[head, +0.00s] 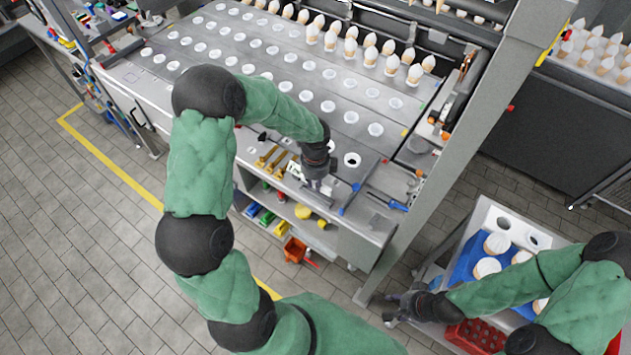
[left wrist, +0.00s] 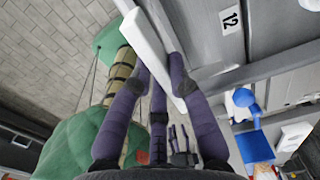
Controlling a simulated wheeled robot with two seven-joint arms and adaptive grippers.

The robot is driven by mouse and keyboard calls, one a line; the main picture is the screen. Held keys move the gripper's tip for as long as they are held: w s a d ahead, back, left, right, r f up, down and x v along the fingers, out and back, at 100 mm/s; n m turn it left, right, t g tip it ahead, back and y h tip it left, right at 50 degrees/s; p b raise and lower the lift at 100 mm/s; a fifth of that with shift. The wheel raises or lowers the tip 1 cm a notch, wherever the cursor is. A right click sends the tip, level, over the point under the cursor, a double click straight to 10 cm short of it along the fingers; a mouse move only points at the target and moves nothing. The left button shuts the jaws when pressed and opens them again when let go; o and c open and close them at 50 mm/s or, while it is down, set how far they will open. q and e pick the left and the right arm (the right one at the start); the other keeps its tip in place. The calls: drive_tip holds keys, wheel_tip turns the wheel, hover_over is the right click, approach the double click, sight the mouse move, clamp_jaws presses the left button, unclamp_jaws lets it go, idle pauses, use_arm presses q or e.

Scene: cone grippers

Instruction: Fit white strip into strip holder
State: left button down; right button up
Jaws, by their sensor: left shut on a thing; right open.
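My left gripper (head: 316,188) is at the front edge of the machine table, pointing down. In the head view I cannot clearly make out the strip under the gripper. I cannot identify the strip holder with certainty; a grey metal edge (left wrist: 262,70) lies right beside the strip. My right gripper (head: 393,312) is open and empty, low beside the cart at the right.
The machine table (head: 215,95) carries rows of white cups and cones. Yellow-handled tools (head: 270,157) lie left of my left gripper. A red crate (head: 474,336) and a blue tray (head: 466,262) are at the right.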

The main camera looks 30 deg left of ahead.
use_arm(q)
drive_tip(key=shift+f+b, duration=1.15)
drive_tip(key=shift+f, duration=0.65)
drive_tip(key=shift+p, duration=0.35)
idle(1.3)
drive_tip(key=shift+f+b, duration=0.4)
drive_tip(key=shift+f, duration=0.2)
idle(0.5)
drive_tip(key=shift+r, duration=0.2)
drive_tip(key=shift+r+p, duration=0.35)
drive_tip(key=shift+p, duration=0.15)
drive_tip(key=shift+p, duration=0.35)
idle(2.4)
